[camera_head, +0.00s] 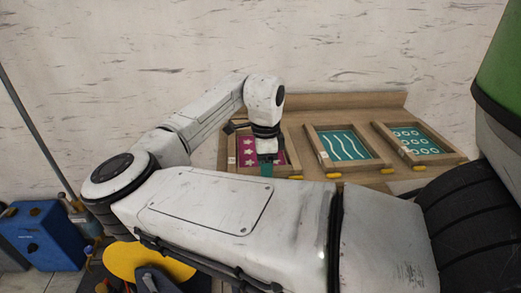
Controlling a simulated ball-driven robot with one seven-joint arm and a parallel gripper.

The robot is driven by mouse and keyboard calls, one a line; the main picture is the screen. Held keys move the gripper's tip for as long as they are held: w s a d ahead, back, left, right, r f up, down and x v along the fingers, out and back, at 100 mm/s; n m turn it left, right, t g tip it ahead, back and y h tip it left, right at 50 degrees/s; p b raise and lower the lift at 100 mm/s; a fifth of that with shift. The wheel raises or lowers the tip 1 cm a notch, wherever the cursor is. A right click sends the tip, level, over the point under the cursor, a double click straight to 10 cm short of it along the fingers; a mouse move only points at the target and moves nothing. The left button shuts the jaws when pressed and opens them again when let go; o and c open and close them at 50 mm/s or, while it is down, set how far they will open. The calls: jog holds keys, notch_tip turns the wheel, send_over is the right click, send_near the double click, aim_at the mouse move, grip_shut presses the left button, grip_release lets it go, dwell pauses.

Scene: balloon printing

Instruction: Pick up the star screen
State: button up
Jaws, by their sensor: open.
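The star screen (246,156) is a wooden frame with a magenta panel and white stars. It rests at the left end of a wooden rack, left of two teal screens. My gripper (266,168) points down over the right part of the star screen and hides some of it. Its jaws are open. I cannot tell whether the fingers touch the screen. My arm covers the screen's lower edge.
A wavy-line screen (346,145) and a circle screen (413,139) lie on the wooden rack (345,101) to the right. Yellow handles (333,175) line its front edge. A blue box (42,236) and a yellow disc (135,258) are at lower left.

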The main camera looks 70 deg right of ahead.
jog(key=shift+c, duration=0.4)
grip_shut()
jog(key=shift+r, duration=0.1)
